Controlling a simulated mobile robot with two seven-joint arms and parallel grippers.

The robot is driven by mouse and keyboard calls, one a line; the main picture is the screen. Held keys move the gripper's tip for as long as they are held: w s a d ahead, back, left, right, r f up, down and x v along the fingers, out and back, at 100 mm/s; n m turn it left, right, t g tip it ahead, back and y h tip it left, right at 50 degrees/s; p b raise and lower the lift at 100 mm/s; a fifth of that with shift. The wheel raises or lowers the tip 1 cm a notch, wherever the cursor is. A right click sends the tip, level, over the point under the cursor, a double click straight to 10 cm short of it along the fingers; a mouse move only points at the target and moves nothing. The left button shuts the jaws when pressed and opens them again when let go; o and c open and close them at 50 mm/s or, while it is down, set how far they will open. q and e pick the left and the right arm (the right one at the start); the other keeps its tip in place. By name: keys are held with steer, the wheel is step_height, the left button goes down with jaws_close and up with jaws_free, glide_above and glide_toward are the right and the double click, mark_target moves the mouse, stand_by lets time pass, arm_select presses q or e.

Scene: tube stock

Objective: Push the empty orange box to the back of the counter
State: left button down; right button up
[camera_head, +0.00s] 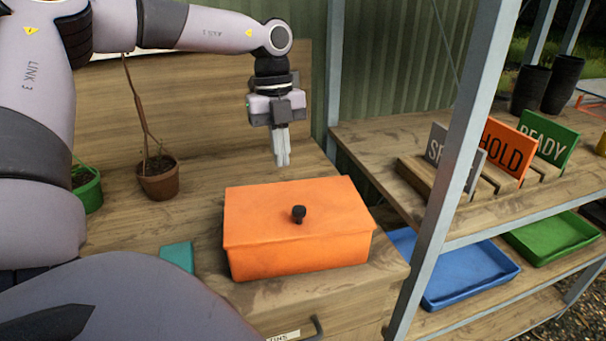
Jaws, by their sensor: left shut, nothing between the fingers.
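The orange box (300,250) stands on the wooden counter (212,180) near its front edge. It has an orange lid with a dark knob (298,214) on top. The lid is on, so the inside of the box is hidden. My left gripper (282,162) points down above the counter, at the box's far side in the picture. Its fingers are shut with nothing between them, and they appear apart from the box. My right gripper is not in view.
Potted plants (158,182) stand at the counter's back left. A teal object (177,257) lies left of the box. A grey metal post (440,190) and a shelf with signs (507,150) are to the right. Bare counter shows behind the box.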

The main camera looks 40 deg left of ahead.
mark_target(301, 210)
arm_select(q)
steer(key=shift+w, duration=0.3)
steer(key=s+d, duration=0.2)
steer(key=d, duration=0.1)
steer(key=s+d+p, duration=0.1)
steer(key=s+d, duration=0.1)
steer(key=d, duration=0.2)
steer(key=s+d+p, duration=0.1)
steer(key=d, duration=0.2)
steer(key=shift+s+d, duration=0.4)
steer(key=shift+f, duration=0.3)
steer(key=shift+w+a+f+b, duration=0.1)
steer(key=shift+f+b, duration=0.35)
steer(key=shift+f, duration=0.15)
steer(key=shift+s, duration=0.2)
